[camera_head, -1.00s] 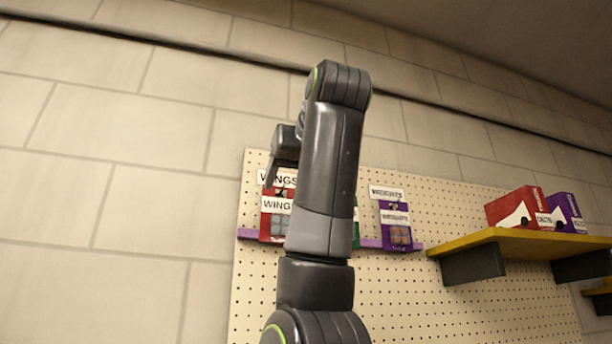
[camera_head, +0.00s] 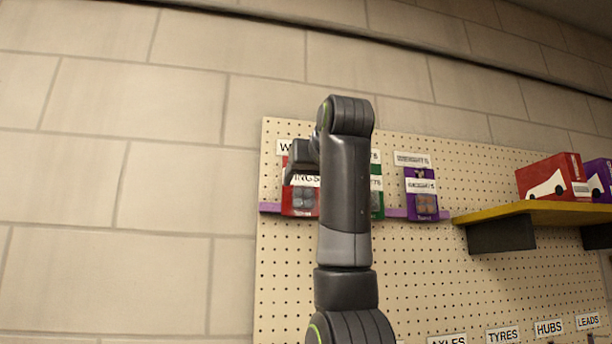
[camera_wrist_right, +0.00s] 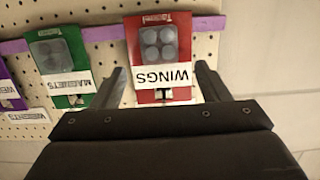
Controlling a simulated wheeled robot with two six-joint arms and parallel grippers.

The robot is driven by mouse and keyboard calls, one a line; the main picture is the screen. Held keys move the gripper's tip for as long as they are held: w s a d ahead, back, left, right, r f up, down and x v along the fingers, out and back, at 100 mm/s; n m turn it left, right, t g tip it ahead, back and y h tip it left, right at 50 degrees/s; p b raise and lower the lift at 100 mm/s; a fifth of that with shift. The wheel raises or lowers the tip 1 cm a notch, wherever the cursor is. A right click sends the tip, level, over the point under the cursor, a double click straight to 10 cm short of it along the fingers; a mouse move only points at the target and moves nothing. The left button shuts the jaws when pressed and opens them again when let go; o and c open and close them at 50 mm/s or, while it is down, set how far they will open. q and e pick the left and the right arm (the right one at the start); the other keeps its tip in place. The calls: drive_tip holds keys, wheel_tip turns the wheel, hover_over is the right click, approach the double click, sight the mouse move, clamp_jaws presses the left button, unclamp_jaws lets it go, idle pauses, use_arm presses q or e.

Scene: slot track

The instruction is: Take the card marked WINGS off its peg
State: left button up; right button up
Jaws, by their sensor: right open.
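The red WINGS card (camera_wrist_right: 160,50) hangs on the board in the right wrist view, which shows it upside down. Its white label reads WINGS, and a small dark peg end shows at its hole (camera_wrist_right: 163,94). My right gripper (camera_wrist_right: 162,82) is open, with one finger on each side of the card's label end; I cannot tell whether either touches it. In the head view the red card (camera_head: 300,203) is partly hidden by my right gripper (camera_head: 291,178) and forearm. My left gripper is not in view.
A green MAGNETS card (camera_wrist_right: 60,65) hangs beside the red one, close to one finger. A purple card (camera_head: 421,205) hangs further right. A purple strip (camera_head: 395,213) runs behind the cards. A yellow shelf (camera_head: 540,212) with boxes juts out at right.

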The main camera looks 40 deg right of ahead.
sight(305, 189)
drive_tip(key=p+x, duration=0.1)
drive_tip(key=x, duration=0.3)
drive_tip(key=shift+d, duration=0.1)
drive_tip(key=c, duration=1)
drive_tip(key=shift+o, duration=1.2)
drive_tip(key=shift+c, duration=1)
drive_tip(key=shift+r, duration=0.45)
